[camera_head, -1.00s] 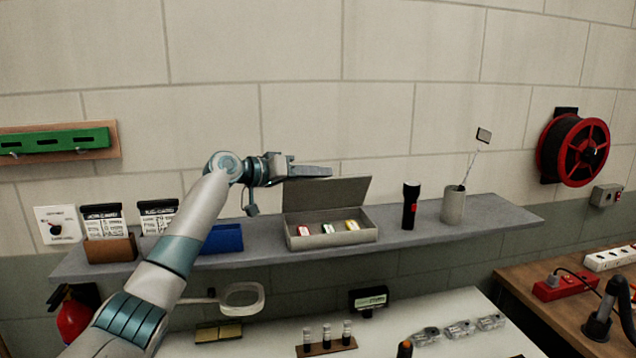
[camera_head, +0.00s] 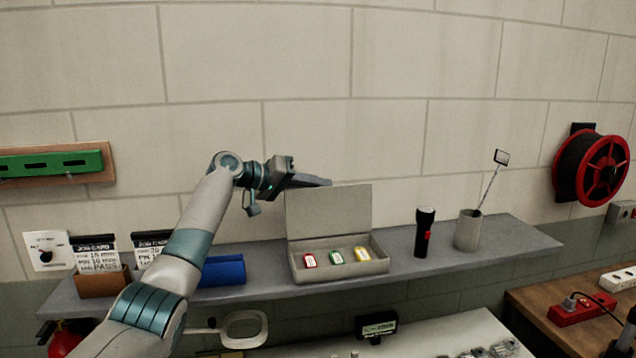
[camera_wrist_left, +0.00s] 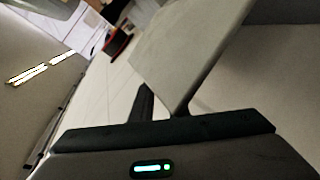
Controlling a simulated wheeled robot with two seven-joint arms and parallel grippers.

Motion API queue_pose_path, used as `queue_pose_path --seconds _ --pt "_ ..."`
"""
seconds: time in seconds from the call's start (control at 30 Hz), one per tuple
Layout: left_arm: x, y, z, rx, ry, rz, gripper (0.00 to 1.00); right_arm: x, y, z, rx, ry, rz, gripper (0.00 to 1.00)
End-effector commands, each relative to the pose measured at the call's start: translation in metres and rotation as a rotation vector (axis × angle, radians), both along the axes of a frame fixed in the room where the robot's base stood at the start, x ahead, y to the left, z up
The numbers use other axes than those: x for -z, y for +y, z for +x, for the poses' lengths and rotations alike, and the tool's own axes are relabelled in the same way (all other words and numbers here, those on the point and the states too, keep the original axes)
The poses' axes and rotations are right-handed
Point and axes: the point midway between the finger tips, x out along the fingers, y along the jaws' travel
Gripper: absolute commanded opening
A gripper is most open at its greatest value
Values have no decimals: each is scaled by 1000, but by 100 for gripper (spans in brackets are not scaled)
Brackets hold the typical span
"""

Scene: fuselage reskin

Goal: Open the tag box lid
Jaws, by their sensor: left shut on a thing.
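The tag box (camera_head: 342,272) is a grey-beige tray on the wall shelf, holding a red, a green and a yellow tag. Its lid (camera_head: 328,218) stands raised, about upright, along the back edge. My left gripper (camera_head: 318,182) is at the lid's upper edge, shut on the lid. In the left wrist view the lid (camera_wrist_left: 190,50) is a pale flat panel whose near corner reaches the dark fingers (camera_wrist_left: 165,108). The exact contact is hard to see. My right gripper is not in view.
On the shelf (camera_head: 400,262), a black flashlight (camera_head: 424,232) and a cup (camera_head: 468,232) with a mirror stick stand right of the box. A blue case (camera_head: 222,271) and job card holders (camera_head: 98,262) are left. The wall (camera_head: 420,130) is close behind.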

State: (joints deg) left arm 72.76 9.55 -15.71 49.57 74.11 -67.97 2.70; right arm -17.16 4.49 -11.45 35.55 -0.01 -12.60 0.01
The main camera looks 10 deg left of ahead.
Motion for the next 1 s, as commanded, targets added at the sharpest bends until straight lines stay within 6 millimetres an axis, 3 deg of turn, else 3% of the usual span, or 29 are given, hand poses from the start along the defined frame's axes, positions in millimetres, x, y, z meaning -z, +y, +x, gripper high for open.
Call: queue_pose_path --seconds 0.03,0.37,0.4,0.5,1.0 --pt "18 1 0 0 28 15 0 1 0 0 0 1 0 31" --pt "19 1 0 1 32 17 0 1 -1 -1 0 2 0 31" --pt "20 1 0 1 32 17 19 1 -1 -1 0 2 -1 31" --pt "19 1 -1 2 31 16 36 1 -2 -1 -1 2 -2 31" --pt "13 0 -1 3 22 10 36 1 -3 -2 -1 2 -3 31"
